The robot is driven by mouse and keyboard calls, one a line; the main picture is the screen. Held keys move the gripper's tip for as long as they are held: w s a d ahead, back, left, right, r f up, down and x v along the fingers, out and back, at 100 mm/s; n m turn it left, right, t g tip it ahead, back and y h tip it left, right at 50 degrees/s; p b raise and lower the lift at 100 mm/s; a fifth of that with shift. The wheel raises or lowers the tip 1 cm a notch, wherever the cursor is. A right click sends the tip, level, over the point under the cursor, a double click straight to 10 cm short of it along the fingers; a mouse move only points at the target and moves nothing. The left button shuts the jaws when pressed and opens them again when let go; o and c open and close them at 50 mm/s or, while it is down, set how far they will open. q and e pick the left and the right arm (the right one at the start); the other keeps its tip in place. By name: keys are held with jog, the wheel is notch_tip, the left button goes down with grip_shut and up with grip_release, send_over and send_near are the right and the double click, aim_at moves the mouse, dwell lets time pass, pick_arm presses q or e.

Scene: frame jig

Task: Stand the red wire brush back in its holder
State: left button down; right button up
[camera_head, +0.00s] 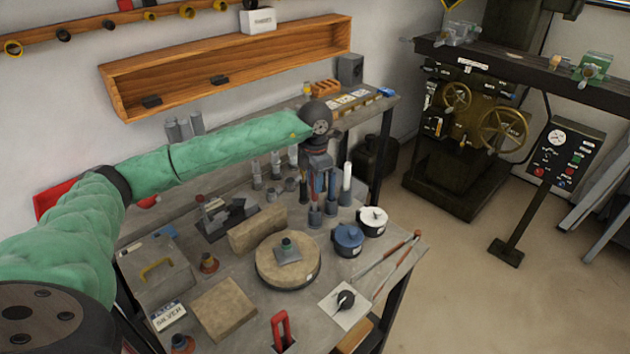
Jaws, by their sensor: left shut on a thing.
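My left gripper (319,172) reaches in from the left and points down over a group of small dark cups at the far right part of the workbench. It is shut on a slim upright thing that looks like the red wire brush (332,181); the fingers hide much of it. Directly below and beside it stand grey-blue holder cups (331,207). I cannot tell whether the red brush's lower end is inside a cup. My right gripper is not in view.
A blue lidded pot (348,240) and a white-lidded pot (372,221) stand just in front of the cups. A round block (287,268), wooden blocks (223,308) and a red handle (281,330) crowd the bench. A red-tipped rod (397,250) lies by the right edge.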

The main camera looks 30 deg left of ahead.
pick_arm(q)
jog(key=shift+f, duration=0.15)
jog(key=shift+f+b, duration=0.8)
jog(key=shift+b, duration=0.1)
jog(key=shift+f, duration=0.15)
jog(key=shift+f+b, duration=0.6)
jog(key=shift+b, duration=0.1)
jog(key=c, duration=1.2)
grip_release()
jog(key=shift+r, duration=0.1)
jog(key=shift+r+p, duration=1)
jog(key=shift+r, duration=2.85)
